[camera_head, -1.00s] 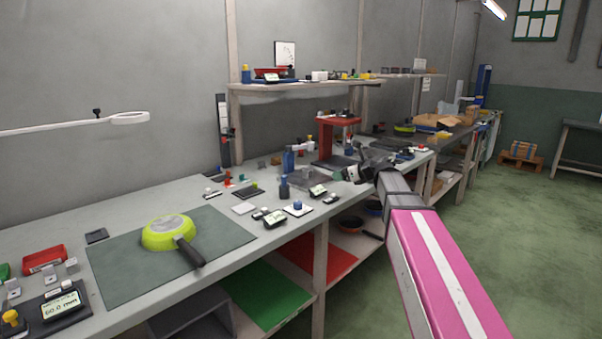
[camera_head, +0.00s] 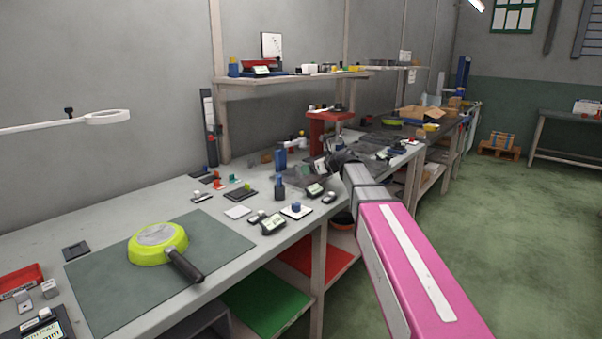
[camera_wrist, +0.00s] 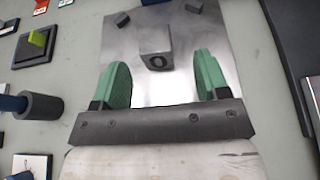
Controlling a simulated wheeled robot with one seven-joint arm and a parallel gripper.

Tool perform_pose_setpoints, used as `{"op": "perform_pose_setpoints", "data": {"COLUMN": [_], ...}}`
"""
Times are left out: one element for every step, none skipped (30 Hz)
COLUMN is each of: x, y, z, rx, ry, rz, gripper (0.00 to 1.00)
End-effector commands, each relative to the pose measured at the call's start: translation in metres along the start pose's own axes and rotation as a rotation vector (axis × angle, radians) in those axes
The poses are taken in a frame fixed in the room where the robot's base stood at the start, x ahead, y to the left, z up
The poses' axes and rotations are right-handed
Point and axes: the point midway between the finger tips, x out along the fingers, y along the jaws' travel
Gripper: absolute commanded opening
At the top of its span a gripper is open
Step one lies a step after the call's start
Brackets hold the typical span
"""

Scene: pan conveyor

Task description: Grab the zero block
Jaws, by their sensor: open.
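The zero block (camera_wrist: 155,44) is a small grey block with a dark "0" on its front face. In the wrist view it sits on a shiny metal plate (camera_wrist: 188,27). My gripper (camera_wrist: 163,82) is open, with green finger pads to the left and right below the block in the picture. The block lies just beyond the fingertips, roughly centred between them, and nothing is held. In the head view my gripper (camera_head: 325,166) is over the bench at the end of the pink arm; the block cannot be made out there.
A blue-and-black cylinder tool (camera_wrist: 40,105) and a green-topped piece (camera_wrist: 36,40) lie to the left. A dark bar (camera_wrist: 285,60) is at right. A green pan (camera_head: 158,244) rests on a mat.

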Motion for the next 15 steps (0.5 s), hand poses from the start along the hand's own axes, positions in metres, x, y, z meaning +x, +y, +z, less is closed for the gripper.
{"op": "perform_pose_setpoints", "data": {"x": [0.004,0.005,0.007,0.009,0.011,0.015,0.019,0.023,0.029,0.033,0.038,0.044,0.048,0.051,0.054], "y": [0.000,0.000,0.000,0.001,0.001,0.002,0.002,0.002,0.002,0.003,0.003,0.003,0.003,0.003,0.004], "z": [0.000,0.000,0.000,0.001,0.001,0.001,0.001,0.001,0.001,0.001,0.001,0.001,0.001,0.001,0.001], "rx": [0.000,0.000,-0.001,-0.001,-0.001,-0.001,-0.001,-0.001,-0.001,-0.001,-0.001,0.000,0.000,0.000,0.000], "ry": [0.000,0.000,0.000,0.000,0.000,0.000,0.000,0.000,0.000,0.000,0.000,0.001,0.001,0.001,0.001], "rz": [0.000,0.000,0.000,0.000,0.001,0.001,0.002,0.002,0.002,0.001,0.001,0.001,0.002,0.002,0.002], "gripper": [0.68,0.68,0.68,0.68,0.68,0.68,0.68,0.68,0.68,0.68,0.68,0.68,0.68,0.68,0.68]}}
